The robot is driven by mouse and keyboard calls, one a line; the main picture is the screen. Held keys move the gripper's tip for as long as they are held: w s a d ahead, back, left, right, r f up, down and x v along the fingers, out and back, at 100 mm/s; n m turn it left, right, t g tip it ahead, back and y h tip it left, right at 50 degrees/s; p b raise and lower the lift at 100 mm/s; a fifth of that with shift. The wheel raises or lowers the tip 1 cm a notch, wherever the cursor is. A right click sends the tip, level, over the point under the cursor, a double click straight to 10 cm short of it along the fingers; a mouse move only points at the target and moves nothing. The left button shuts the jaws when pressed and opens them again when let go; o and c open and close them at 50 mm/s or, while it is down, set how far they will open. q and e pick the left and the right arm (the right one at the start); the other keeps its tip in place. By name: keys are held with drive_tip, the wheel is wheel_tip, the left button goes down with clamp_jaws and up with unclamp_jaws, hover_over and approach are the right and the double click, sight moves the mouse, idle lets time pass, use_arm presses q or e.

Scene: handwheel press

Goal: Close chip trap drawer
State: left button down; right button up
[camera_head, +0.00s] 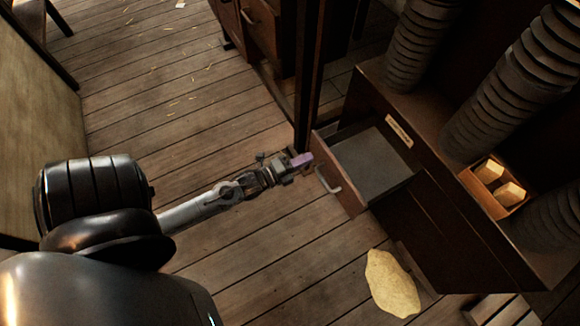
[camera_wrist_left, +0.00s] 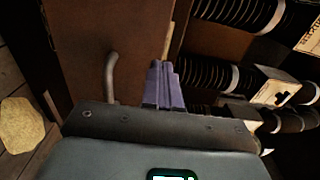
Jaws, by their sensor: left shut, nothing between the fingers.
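The chip trap drawer (camera_head: 338,190) is pulled out of the dark wooden cabinet in the head view, with its grey inside showing. Its front carries a curved metal handle (camera_head: 327,182), which also shows in the left wrist view (camera_wrist_left: 111,75). My left gripper (camera_head: 304,159) is at the drawer front, by its far upper corner and beside the handle, not around it. Its purple fingers (camera_wrist_left: 164,86) are shut with nothing between them. I cannot tell whether the fingertips touch the drawer front. My right gripper is not in view.
The cabinet (camera_head: 435,205) carries ribbed dark columns (camera_head: 515,80) and a small tray with pale blocks (camera_head: 493,187). A pale flat patch (camera_head: 391,283) lies on the floor below the drawer. A dark upright post (camera_head: 306,75) stands close beyond my left gripper. The plank floor at left is open.

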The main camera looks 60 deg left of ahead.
sight(324, 150)
use_arm(q)
drive_tip(key=w+b, duration=0.1)
drive_tip(key=w, duration=0.2)
drive_tip(key=shift+w+f+b, duration=0.1)
drive_tip(key=shift+w+b, duration=0.05)
drive_tip(key=shift+b, duration=0.15)
drive_tip(key=shift+w, duration=0.5)
